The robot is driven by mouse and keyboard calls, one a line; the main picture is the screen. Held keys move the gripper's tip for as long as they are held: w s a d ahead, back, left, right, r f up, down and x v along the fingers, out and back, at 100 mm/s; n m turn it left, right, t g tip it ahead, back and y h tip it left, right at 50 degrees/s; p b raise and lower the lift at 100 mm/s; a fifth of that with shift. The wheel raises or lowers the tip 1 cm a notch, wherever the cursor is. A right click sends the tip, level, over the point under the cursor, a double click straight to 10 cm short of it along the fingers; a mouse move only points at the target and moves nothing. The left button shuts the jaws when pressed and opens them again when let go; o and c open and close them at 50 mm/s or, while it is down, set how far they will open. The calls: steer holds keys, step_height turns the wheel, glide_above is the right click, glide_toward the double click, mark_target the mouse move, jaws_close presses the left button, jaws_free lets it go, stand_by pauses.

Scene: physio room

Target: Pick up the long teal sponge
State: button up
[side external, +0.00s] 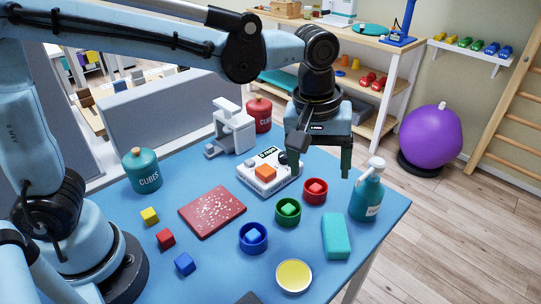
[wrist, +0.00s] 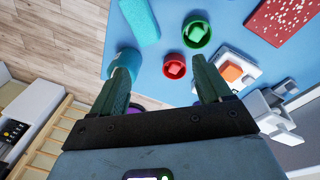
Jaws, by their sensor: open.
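The long teal sponge (side external: 336,236) lies flat on the blue table near its right edge, below the teal pump bottle. It also shows at the top of the wrist view (wrist: 139,20), beyond the fingertips. My gripper (side external: 320,165) is in the air above the back right of the table, behind the bottle and the red bowl. In the wrist view its two green fingers (wrist: 165,75) stand wide apart with nothing between them. The gripper is apart from the sponge.
Red (side external: 315,196), green (side external: 288,221) and blue (side external: 253,247) bowls hold cubes left of the sponge. A yellow-topped round dish (side external: 294,276) sits front left of it. A white device (side external: 258,184) stands behind the bowls.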

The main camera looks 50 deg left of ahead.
steer(key=n+g, duration=0.1)
steer(key=n, duration=0.1)
glide_above(338, 239)
steer(key=a, duration=0.1)
step_height(338, 239, down, 2)
steer(key=shift+y, duration=0.4)
steer(key=f, duration=0.8)
steer(key=d+f, duration=0.1)
steer(key=f, duration=0.3)
steer(key=shift+f, duration=0.25)
steer(key=c, duration=1.2)
steer(key=shift+r, duration=0.15)
steer(key=shift+r, duration=0.6)
step_height(338, 239, up, 3)
steer(key=shift+f, duration=0.2)
steer(key=s+d+r, duration=0.1)
steer(key=s+r, duration=0.1)
steer(key=s, duration=0.1)
steer(key=s+d+r, duration=0.2)
steer(key=s, duration=0.2)
steer(key=s+d+r, duration=0.2)
steer(key=s+r, duration=0.1)
steer(key=shift+s, duration=0.35)
